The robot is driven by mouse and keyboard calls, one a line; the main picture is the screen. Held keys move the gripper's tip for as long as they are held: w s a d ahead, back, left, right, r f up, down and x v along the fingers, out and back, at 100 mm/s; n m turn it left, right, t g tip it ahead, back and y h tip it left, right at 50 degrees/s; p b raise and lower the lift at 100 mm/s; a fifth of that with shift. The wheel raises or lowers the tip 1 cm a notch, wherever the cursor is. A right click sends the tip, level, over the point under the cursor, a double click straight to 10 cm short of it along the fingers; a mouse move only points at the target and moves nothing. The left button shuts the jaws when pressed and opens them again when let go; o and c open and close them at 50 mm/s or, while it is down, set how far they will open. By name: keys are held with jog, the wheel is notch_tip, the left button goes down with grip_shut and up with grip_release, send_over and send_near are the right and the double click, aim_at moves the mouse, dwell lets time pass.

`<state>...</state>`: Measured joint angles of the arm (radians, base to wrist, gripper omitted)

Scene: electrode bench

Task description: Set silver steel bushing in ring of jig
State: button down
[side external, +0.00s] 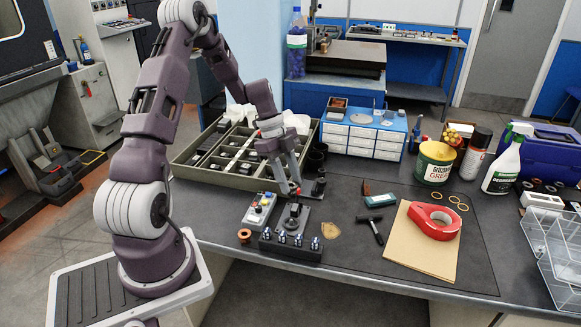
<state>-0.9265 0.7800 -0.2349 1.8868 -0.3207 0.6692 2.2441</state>
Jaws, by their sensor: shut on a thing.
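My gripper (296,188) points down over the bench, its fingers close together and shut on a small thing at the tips. That thing is too small and too hidden by the fingers to make out. Whether the held thing touches the jig, I cannot tell. Several small silver pieces (298,240) stand in a row on the dark block at the front. The jig's ring is not clear from this side.
A grey box with coloured buttons (259,210) stands left of the jig, and a copper ring (244,235) lies near the front edge. A divided tray (190,158) is behind.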

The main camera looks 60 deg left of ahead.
notch_tip(320, 180, down, 9)
jog(key=shift+f, duration=0.1)
dwell(0.4)
jog(key=shift+f, duration=0.2)
dwell(0.8)
jog(key=c, duration=0.9)
grip_release()
jog(key=w+v, duration=0.1)
jog(key=v, duration=0.6)
jog(key=shift+s, duration=0.45)
jog(key=shift+r, duration=0.1)
jog(key=shift+r, duration=2.45)
jog(key=shift+r, duration=0.1)
